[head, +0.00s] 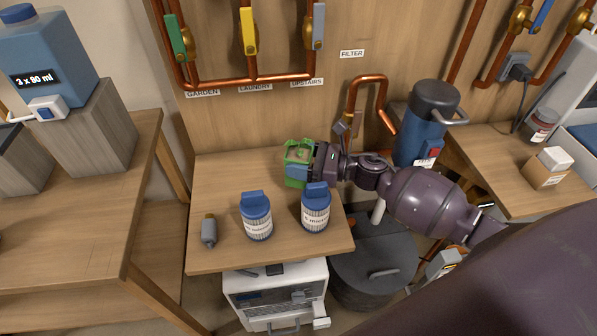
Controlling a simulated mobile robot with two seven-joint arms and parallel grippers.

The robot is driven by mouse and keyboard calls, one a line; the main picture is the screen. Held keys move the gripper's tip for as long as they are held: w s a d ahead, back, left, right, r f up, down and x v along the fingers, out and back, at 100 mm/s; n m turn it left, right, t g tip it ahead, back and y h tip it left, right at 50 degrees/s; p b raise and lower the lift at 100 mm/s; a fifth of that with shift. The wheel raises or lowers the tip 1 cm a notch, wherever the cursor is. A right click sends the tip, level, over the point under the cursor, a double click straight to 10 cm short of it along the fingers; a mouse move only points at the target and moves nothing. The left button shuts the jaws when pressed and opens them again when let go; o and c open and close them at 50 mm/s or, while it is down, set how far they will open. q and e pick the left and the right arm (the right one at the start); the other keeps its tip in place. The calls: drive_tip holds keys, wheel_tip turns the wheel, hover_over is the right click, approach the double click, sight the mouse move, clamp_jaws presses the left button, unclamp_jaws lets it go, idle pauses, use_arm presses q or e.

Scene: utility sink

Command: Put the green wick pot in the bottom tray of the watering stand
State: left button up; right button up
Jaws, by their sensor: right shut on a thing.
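The green wick pot (291,182) is a small square green pot with a brown top and a pale blue patch on its front. It is at the back of the middle wooden table. My right gripper (303,162) reaches in from the right and is shut on it. I cannot tell whether the pot touches the table top. A blue tank (52,62) marked "3 x 80 ml" stands on a grey wooden block (92,130) at the left, perhaps part of the watering stand. No bottom tray is clearly visible. My left gripper is out of view.
Two white tubs with blue lids (257,222) (316,214) and a small grey bottle (209,232) stand at the front of the middle table (228,178). Copper pipes with valves (249,32) run along the back wall. A blue filter canister (418,132) stands right. A gap separates the left table (110,215).

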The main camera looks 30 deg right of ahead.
drive_tip(key=shift+f+b, duration=0.35)
drive_tip(key=shift+f, duration=1.75)
drive_tip(key=shift+f, duration=0.15)
drive_tip(key=o, duration=0.6)
drive_tip(key=shift+f, duration=0.1)
drive_tip(key=shift+o, duration=0.8)
